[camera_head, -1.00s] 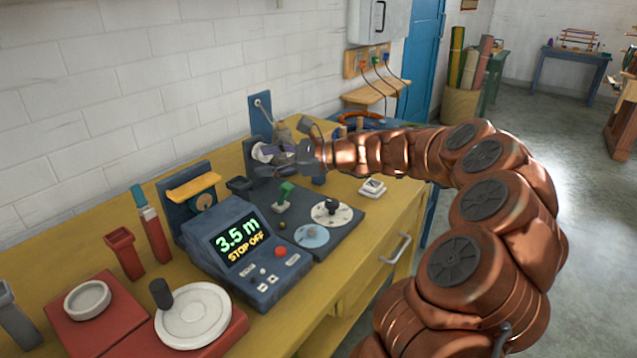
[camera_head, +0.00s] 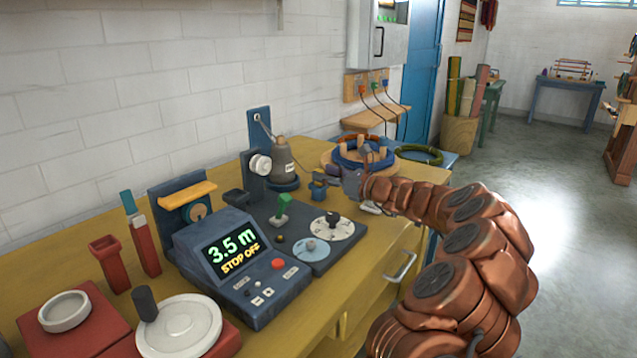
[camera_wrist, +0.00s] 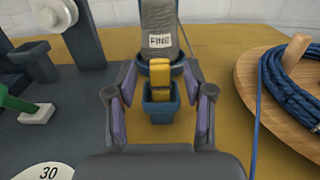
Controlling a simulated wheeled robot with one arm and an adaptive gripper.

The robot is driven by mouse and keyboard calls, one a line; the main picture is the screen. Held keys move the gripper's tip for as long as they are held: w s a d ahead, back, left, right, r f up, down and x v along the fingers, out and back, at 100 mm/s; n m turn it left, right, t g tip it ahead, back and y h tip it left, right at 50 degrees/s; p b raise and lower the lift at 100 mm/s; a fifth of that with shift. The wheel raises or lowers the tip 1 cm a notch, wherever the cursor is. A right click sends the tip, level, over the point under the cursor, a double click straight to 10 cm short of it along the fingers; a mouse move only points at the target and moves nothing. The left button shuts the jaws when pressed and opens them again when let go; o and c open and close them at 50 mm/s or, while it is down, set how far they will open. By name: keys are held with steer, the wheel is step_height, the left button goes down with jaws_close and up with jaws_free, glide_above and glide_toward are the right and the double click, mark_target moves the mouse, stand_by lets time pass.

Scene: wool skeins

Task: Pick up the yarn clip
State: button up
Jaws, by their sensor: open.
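A small yellow piece, which looks like the yarn clip (camera_wrist: 162,73), stands upright in a small blue holder (camera_wrist: 160,105) in the wrist view. I cannot tell how far short of the clip the fingertips are. In the head view my gripper (camera_head: 338,177) is low over the yellow bench.
A grey cone labelled FINE (camera_wrist: 159,30) stands right behind the holder. A round wooden tray (camera_wrist: 244,80) with blue coiled yarn (camera_wrist: 290,88) is close on the right. The dark machine base (camera_wrist: 85,105) with a green lever (camera_head: 283,205) lies to the left.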

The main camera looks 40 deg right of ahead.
steer(key=shift+x, duration=1.2)
steer(key=shift+s, duration=0.1)
steer(key=shift+c, duration=0.4)
jaws_close()
steer(key=shift+r, duration=0.15)
